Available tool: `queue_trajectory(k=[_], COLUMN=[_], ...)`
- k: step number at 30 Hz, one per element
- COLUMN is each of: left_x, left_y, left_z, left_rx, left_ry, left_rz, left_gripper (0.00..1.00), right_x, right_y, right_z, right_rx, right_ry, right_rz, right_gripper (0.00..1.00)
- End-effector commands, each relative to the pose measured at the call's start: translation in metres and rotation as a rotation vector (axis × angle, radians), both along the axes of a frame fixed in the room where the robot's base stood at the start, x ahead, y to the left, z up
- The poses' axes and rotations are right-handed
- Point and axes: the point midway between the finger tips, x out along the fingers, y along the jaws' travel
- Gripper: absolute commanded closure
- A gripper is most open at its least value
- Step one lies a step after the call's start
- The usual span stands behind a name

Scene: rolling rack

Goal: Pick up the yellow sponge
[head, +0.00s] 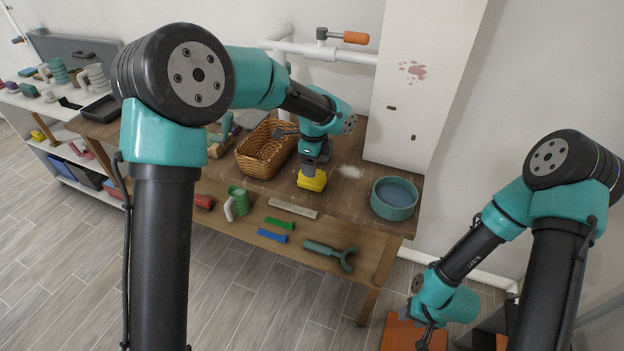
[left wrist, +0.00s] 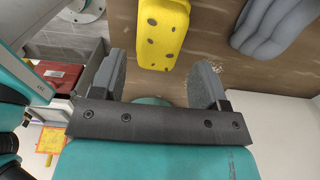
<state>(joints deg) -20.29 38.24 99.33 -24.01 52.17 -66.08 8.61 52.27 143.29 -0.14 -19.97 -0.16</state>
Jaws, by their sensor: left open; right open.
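The yellow sponge (head: 312,181) lies on the wooden tabletop, right of the wicker basket. It also shows in the left wrist view as a yellow block with dark holes (left wrist: 163,35). My left gripper (head: 312,164) is directly above the sponge in the head view and hides part of it. In the left wrist view its two grey fingers (left wrist: 162,82) are apart and empty. The sponge shows just past them, roughly in line with the gap. I cannot tell whether they touch it. My right gripper (head: 427,336) is low at the right, away from the table, and open.
The wicker basket (head: 262,150) stands left of the sponge, and a teal bowl (head: 394,198) stands to its right. A grey lobed object (left wrist: 275,25) lies beside the sponge. Pale crumbs (head: 350,171) lie nearby. A lower shelf holds a mug (head: 237,203) and tools.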

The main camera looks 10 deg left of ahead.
Motion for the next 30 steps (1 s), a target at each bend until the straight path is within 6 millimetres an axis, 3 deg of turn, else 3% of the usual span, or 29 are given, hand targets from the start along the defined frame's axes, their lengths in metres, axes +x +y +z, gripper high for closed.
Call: queue_trajectory(k=[5,16,30], left_x=[0.0,0.0,0.0], left_y=[0.001,0.006,0.006], left_z=[-0.006,-0.049,-0.052], left_rx=[0.0,0.001,0.0], left_ry=[0.002,0.002,0.0], left_rz=[0.0,-0.001,0.0], left_gripper=[0.32,0.32,0.32], right_x=[0.0,0.0,0.0], right_y=[0.0,0.0,0.0], right_z=[0.0,0.0,0.0], right_rx=[0.0,0.0,0.0], right_ry=[0.0,0.0,0.0], right_rz=[0.0,0.0,0.0], right_gripper=[0.57,0.57,0.57])
